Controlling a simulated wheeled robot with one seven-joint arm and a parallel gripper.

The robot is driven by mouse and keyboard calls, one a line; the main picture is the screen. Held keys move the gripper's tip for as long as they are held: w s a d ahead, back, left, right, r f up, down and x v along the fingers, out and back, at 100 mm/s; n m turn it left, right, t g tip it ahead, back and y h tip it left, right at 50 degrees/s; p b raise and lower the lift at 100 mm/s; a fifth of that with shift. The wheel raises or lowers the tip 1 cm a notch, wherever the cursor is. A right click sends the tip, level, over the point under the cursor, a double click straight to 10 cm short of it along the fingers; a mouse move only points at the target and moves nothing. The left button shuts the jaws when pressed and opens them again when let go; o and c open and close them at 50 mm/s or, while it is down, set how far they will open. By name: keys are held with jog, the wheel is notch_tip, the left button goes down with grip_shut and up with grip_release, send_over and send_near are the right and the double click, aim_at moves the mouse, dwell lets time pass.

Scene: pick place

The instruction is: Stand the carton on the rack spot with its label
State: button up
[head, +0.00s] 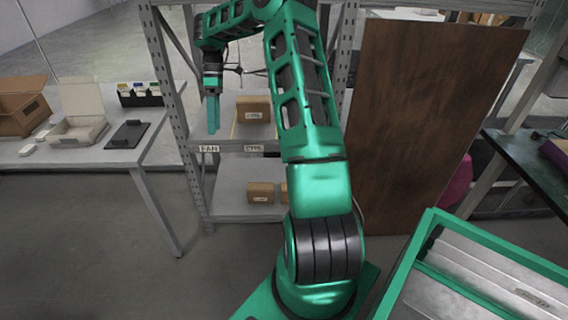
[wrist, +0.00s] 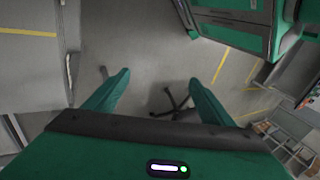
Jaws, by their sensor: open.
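A brown carton (head: 254,109) with a small white label stands on the rack's middle shelf (head: 228,137), above the right-hand shelf-edge tag. Its lettering is too small to read surely. The left tag (head: 209,149) appears to read FAN; the right tag (head: 254,148) is unclear. My gripper (head: 212,130) points down at the rack's left front, left of the carton and apart from it. No carton is recognisable there.
More cartons (head: 261,192) sit on the lower shelf, partly hidden by my arm. A table (head: 88,152) at left holds open boxes (head: 80,118) and a black clipboard-like item (head: 128,133). A brown board (head: 425,120) stands right of the rack. Floor (head: 100,240) in front is clear.

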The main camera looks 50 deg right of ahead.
jog(key=s+a+r+m+t+h, duration=0.1)
jog(key=s+a+r+m, duration=0.2)
jog(key=s, duration=1)
jog(key=s+a+r+m+t+h, duration=0.1)
jog(key=s+a+r+m, duration=0.2)
jog(key=s+m, duration=0.4)
jog(key=s+a+r+m+t+h, duration=0.1)
jog(key=s+m, duration=0.4)
jog(key=s, duration=1.3)
jog(key=shift+s+a+r+h, duration=0.3)
jog(key=shift+a+r+h, duration=0.2)
jog(key=shift+a+r, duration=0.55)
